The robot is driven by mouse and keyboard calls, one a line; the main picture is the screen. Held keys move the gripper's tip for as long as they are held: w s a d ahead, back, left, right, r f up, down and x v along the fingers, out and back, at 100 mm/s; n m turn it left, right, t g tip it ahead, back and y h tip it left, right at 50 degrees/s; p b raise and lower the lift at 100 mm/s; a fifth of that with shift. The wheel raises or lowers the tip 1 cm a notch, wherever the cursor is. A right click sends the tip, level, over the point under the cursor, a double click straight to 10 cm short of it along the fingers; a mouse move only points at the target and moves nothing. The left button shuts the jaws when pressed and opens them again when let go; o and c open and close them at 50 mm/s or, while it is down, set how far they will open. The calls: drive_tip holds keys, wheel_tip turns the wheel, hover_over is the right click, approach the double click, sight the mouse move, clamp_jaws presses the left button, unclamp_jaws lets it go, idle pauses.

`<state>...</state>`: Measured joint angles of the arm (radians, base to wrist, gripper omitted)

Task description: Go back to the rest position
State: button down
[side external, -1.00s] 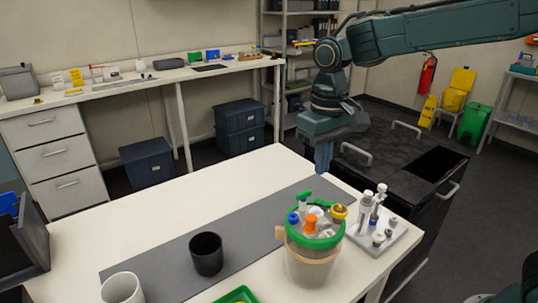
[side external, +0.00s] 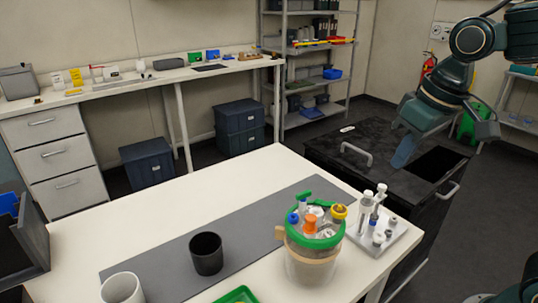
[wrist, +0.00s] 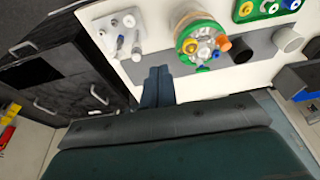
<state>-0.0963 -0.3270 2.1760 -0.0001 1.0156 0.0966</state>
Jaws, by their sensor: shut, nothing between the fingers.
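My gripper (side external: 403,152) is in the air at the right of the side external view, in front of the black cabinet and off the white table. Its blue-grey fingers are together and hold nothing. In the wrist view the closed fingers (wrist: 158,84) point toward the table edge, between the rack and the bucket in the picture. No object is in contact with it.
A green-rimmed bucket (side external: 312,268) of bottles and a white rack (side external: 394,236) of tubes stand at the table's right end. A black cup (side external: 206,254) and white cup (side external: 122,289) stand left. The black cabinet (side external: 375,165) is beyond the table.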

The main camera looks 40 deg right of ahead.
drive_tip(key=s+d+f+t, duration=0.2)
drive_tip(key=s, duration=0.7)
drive_tip(key=shift+s+d, duration=0.2)
drive_tip(key=shift+d, duration=0.1)
